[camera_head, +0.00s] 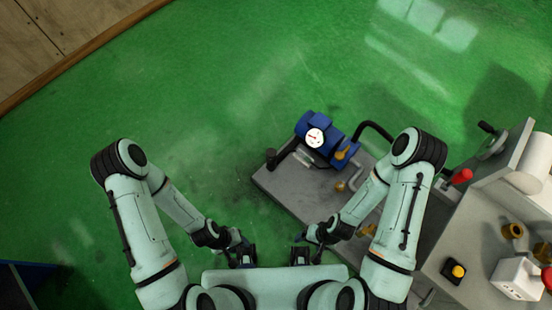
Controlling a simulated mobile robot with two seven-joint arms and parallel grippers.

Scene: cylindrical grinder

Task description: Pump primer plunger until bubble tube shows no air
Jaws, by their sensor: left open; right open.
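A blue pump (328,138) with a round white gauge (315,138) stands on a grey base plate (290,186) ahead of my arms. A small upright black-topped part (270,155) at the plate's left corner may be the primer plunger; I cannot be sure. A short pale, slim piece (303,157) beside the pump may be the bubble tube; it is too small to show any air. My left gripper (243,260) and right gripper (300,258) are both open, low in front of my body, well short of the pump and apart from it.
Brass fittings (341,186) sit on the plate, and a black hose (376,130) curves right from the pump. Green floor (200,100) is clear left and beyond.

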